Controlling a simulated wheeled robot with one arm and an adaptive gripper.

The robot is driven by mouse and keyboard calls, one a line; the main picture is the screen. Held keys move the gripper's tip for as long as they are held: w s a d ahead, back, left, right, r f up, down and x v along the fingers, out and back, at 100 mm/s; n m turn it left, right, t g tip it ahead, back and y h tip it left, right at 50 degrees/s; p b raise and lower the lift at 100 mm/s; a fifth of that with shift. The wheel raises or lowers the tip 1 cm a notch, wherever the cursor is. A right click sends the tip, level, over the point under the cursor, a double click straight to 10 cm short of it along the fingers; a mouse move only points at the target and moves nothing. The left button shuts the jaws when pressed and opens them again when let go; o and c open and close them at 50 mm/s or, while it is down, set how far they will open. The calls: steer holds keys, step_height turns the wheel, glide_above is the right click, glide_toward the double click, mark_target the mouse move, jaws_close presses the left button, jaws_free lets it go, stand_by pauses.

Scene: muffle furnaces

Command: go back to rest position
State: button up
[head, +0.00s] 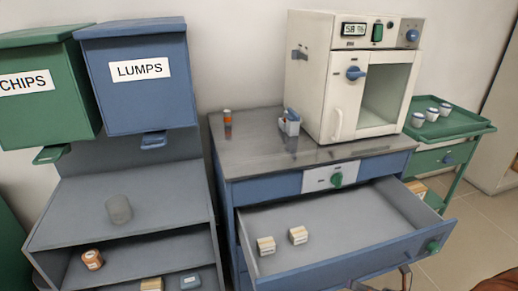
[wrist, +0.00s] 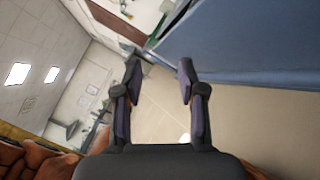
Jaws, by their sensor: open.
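My gripper (wrist: 160,72) shows in the wrist view with its two dark fingers spread apart. Nothing is between the fingers, only pale floor behind them. A large blue panel (wrist: 250,40) lies beyond the fingertips at the upper right. A dark greenish part is close to the left fingertip; I cannot tell whether they touch. In the head view the gripper is not clearly visible; small dark parts show below the drawer at the bottom edge. The open drawer (head: 330,222) of the blue cabinet holds two small labelled blocks (head: 266,245) (head: 298,235).
A white furnace (head: 320,80) stands on the cabinet's metal top (head: 250,150). The drawer juts out towards me. Chips (head: 40,105) and lumps (head: 140,100) bins hang at left above a grey shelf unit (head: 80,215). A green cart (head: 460,127) with several cups stands at right. Floor (head: 480,225) is clear at right.

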steer(key=s+a+r+n+g, duration=0.2)
steer(key=a+r+n+g, duration=0.55)
steer(key=n, duration=0.25)
steer(key=s+a+r+n+g+h, duration=0.35)
steer(key=s+n+h, duration=0.2)
steer(key=n, duration=0.25)
steer(key=s+a+r+n+g+h, duration=0.3)
steer(key=s+a+n+g+h, duration=0.15)
steer(key=s+n, duration=0.2)
steer(key=s+d+r+n+t+h, duration=0.3)
steer(key=s+d+n+t+h, duration=0.15)
steer(key=s+n+h, duration=0.45)
step_height(320, 180, up, 17)
steer(key=w+y+p, duration=0.1)
steer(key=w+p, duration=0.1)
steer(key=p, duration=1.3)
steer(key=shift+w+d+f+n+t+y, duration=0.25)
steer(key=shift+w+n+t+y, duration=0.1)
steer(key=shift+n, duration=0.1)
